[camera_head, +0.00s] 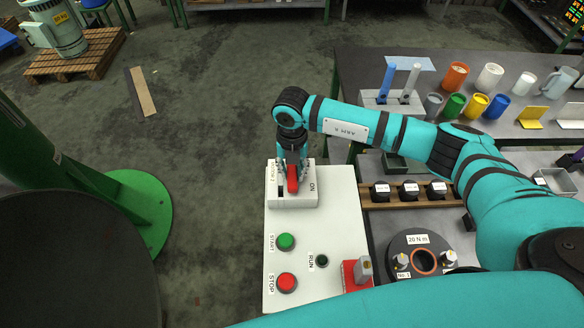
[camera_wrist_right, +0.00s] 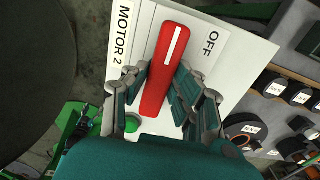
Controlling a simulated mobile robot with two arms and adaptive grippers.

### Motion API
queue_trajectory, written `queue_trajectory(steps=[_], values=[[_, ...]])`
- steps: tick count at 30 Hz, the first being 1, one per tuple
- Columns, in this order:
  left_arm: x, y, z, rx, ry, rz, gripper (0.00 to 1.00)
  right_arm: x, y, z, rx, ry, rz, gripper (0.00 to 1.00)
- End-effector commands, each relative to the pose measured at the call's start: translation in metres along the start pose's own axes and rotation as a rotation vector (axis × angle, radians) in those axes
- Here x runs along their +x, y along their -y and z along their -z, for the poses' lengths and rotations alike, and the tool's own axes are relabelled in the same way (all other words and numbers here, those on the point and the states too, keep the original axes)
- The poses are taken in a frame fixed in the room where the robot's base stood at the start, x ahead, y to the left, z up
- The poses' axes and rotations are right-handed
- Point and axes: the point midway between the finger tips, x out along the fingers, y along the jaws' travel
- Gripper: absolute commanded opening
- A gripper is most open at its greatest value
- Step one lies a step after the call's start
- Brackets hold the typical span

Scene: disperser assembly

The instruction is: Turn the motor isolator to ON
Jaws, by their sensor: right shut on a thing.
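The motor isolator (camera_head: 307,203) is a white box with a red handle (camera_head: 293,184) at the top of the white panel (camera_head: 330,225). The head view shows the ON label to the right of the handle and MOTOR 2 to the left. My right gripper (camera_head: 291,168) is shut on the red handle from above. In the wrist view, the red handle (camera_wrist_right: 163,72) with its white stripe lies between the fingers (camera_wrist_right: 160,85).
The panel also has a green START button (camera_head: 285,242), a red STOP button (camera_head: 287,282) and a dark RUN lamp (camera_head: 322,261). A bench with cups (camera_head: 455,76) stands at right. Grey floor (camera_head: 220,130) lies open to the left, beside a green round base (camera_head: 142,205).

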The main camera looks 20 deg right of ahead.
Motion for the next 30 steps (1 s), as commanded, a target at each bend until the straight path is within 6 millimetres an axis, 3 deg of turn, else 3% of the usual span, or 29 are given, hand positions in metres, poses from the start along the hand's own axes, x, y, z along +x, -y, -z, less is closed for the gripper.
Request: queue_trajectory(steps=[14,30], values=[[0.005,-0.001,-0.001,0.001,0.000,-0.001,0.63,0.001,0.000,0.000,0.077,0.000,-0.001,0.00],[0.026,-0.003,-0.002,0.002,-0.001,-0.003,0.63,0.001,-0.001,0.000,0.536,0.000,-0.002,0.00]])
